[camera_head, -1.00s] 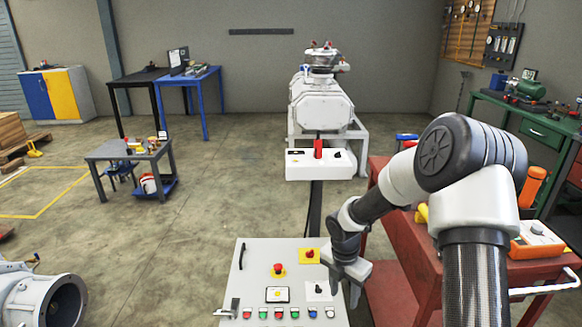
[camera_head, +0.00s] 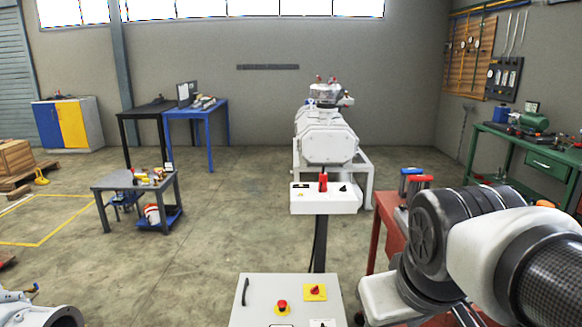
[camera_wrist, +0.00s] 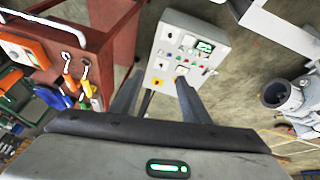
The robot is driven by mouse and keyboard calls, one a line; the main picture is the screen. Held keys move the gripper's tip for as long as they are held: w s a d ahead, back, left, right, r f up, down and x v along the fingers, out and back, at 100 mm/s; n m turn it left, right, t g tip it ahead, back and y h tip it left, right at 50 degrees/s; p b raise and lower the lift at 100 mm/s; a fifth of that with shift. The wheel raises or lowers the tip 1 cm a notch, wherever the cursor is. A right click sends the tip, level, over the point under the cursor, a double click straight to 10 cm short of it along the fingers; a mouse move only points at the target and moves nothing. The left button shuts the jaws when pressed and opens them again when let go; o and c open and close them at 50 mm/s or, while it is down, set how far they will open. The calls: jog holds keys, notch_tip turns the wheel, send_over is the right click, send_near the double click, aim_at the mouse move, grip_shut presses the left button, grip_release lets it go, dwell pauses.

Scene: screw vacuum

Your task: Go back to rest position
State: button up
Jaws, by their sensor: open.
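My gripper (camera_wrist: 157,100) shows in the wrist view with its two fingers spread apart and nothing between them. Beyond the fingers stands the control panel (camera_wrist: 200,42), with a small green display and several coloured buttons, apart from the gripper. In the head view my arm is folded at the lower right, over the red cart (camera_head: 392,232), and the fingers cannot be made out. The control panel (camera_head: 258,290) is at the bottom middle, left of my arm, with a red emergency button (camera_head: 282,306) and a red switch on a yellow plate (camera_head: 315,292). Its lower part is cut off.
A white vacuum machine (camera_head: 326,140) stands at the back middle behind a white control box (camera_head: 312,199). A grey table (camera_head: 112,182) and a blue table (camera_head: 208,107) are at the left. A green workbench (camera_head: 505,142) is at the right. The floor at centre left is clear.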

notch_tip(320, 180, up, 20)
jog(key=s+m+p, duration=0.1)
jog(key=s+p, duration=0.1)
jog(key=p, duration=1.7)
jog(key=shift+a+m+y, duration=0.3)
jog(key=shift+a+m, duration=0.1)
jog(key=shift+f, duration=0.1)
